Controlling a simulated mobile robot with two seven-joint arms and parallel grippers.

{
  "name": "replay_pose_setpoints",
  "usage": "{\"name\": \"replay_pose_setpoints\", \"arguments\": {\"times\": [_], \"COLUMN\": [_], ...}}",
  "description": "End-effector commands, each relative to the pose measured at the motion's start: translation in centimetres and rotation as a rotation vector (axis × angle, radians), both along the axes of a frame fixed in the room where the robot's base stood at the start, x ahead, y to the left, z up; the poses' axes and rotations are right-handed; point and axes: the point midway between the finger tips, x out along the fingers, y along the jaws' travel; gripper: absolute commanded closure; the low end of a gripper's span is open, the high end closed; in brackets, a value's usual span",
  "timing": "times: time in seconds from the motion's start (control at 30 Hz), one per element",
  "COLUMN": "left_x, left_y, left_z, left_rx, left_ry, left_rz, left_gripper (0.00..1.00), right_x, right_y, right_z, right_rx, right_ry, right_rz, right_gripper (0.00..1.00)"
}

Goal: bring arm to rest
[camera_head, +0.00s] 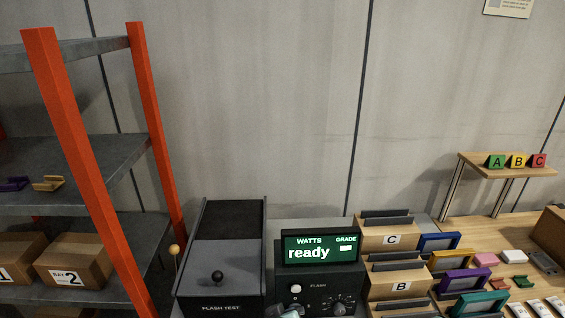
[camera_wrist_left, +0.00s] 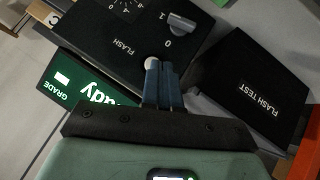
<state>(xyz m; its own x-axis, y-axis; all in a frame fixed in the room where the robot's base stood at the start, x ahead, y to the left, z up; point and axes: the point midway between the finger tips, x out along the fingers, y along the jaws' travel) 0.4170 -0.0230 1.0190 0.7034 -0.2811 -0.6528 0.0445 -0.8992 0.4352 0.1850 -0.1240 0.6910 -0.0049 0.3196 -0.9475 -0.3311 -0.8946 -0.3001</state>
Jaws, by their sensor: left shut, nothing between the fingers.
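My left gripper (camera_wrist_left: 161,68) is shut and empty in the left wrist view, its two blue-grey fingers side by side. Its tips are over the black flash control unit, close beside the white round button (camera_wrist_left: 152,62); I cannot tell whether they touch it. The unit's display (camera_head: 320,249) reads "WATTS", "ready" and "GRADE". My right gripper is in neither view.
The dark flash test box (camera_head: 222,255) stands left of the unit, with a black knob on it. An orange-posted shelf (camera_head: 152,120) with boxes stands further left. Sorting boxes (camera_head: 392,238) marked C and B and coloured frames on a wooden table are at the right.

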Motion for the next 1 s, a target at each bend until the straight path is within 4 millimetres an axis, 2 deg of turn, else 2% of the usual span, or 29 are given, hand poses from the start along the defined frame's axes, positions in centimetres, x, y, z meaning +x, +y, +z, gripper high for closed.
{"name": "replay_pose_setpoints", "arguments": {"times": [0.13,0.2,0.27,0.4,0.5,0.6,0.7,0.87,0.9,1.0], "left_x": [-0.5,-1.6,-2.9,-7.6,-11.8,-16.1,-19.5,-22.5,-22.9,-23.2], "left_y": [4.8,7.4,9.5,13.3,15.1,15.7,15.6,14.9,14.8,14.6], "left_z": [-7.6,-11.8,-15.3,-22.4,-26.6,-29.6,-31.4,-32.5,-32.6,-32.7], "left_rx": [0.116,0.166,0.197,0.221,0.195,0.14,0.073,-0.008,-0.019,-0.032], "left_ry": [0.12,0.199,0.27,0.444,0.568,0.673,0.75,0.81,0.816,0.822], "left_rz": [0.025,0.026,0.025,0.01,-0.003,-0.018,-0.027,-0.033,-0.035,-0.038], "left_gripper": [1.0,1.0,1.0,1.0,1.0,1.0,1.0,1.0,1.0,1.0], "right_x": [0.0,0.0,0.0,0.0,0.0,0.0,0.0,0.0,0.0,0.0], "right_y": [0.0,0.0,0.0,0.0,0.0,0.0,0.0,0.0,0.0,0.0], "right_z": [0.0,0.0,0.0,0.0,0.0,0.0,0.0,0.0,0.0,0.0], "right_rx": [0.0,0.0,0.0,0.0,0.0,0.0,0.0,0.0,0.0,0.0], "right_ry": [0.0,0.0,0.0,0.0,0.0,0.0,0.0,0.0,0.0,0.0], "right_rz": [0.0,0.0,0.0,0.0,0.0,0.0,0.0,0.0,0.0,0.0], "right_gripper": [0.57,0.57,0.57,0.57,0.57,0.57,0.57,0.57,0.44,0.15]}}
